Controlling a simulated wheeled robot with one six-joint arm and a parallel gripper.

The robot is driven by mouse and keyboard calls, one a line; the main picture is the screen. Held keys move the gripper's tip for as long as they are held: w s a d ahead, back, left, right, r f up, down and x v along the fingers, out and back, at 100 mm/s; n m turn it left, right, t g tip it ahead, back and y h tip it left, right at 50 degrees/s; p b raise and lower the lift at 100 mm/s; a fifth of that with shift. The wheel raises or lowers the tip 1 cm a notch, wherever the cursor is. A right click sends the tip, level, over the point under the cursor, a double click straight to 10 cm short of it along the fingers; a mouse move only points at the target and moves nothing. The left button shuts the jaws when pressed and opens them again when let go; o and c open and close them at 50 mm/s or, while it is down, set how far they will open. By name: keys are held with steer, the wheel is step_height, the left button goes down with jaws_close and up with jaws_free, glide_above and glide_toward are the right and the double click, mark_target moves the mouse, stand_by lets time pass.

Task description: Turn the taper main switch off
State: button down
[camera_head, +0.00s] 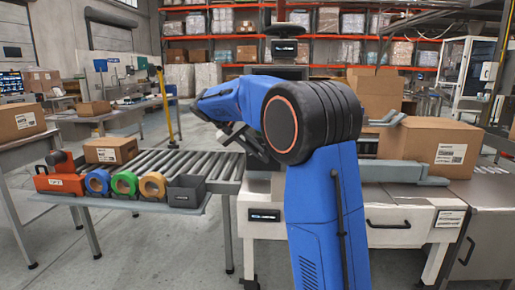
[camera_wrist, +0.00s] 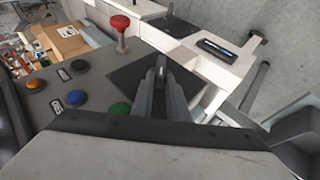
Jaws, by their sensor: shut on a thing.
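In the wrist view my gripper (camera_wrist: 162,72) reaches over a dark square plate (camera_wrist: 127,78) on a grey control panel. Its fingers are shut on a small part standing at that plate, which looks like the handle of the taper main switch. The fingers hide most of the handle, so I cannot tell its angle. In the head view my blue arm reaches toward the taper machine (camera_head: 268,218), and the arm hides most of the gripper and the control panel.
Beside the plate are a red knob on a stem (camera_wrist: 121,30) and orange (camera_wrist: 36,84), black (camera_wrist: 78,65), blue (camera_wrist: 75,98) and green (camera_wrist: 119,109) buttons. A large carton (camera_head: 428,145) stands at right; a roller conveyor (camera_head: 188,163) and tape rolls are at left.

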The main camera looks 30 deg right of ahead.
mark_target(251, 157)
steer(key=f+h, duration=0.1)
steer(key=n+g+h, duration=0.1)
steer(key=h, duration=0.1)
steer(key=a+f+g+h, duration=0.1)
steer(key=shift+w+f+h, duration=0.3)
steer(key=shift+f+h, duration=0.05)
steer(key=shift+h, duration=0.05)
steer(key=shift+f+n+g+h, duration=0.4)
steer(key=shift+n+h, duration=0.05)
steer(key=shift+h, duration=0.5)
steer(key=shift+f+n+g+h, duration=0.35)
steer(key=shift+n+g+h, duration=0.1)
steer(key=shift+h, duration=0.5)
steer(key=c, duration=1.9)
jaws_free()
steer(key=shift+c, duration=0.2)
steer(key=shift+o, duration=1.1)
steer(key=shift+d, duration=0.2)
steer(key=shift+r, duration=0.1)
steer(key=shift+w+a+r+t, duration=0.1)
steer(key=shift+w+a+t, duration=0.05)
steer(key=shift+a+t, duration=0.1)
steer(key=shift+w, duration=0.1)
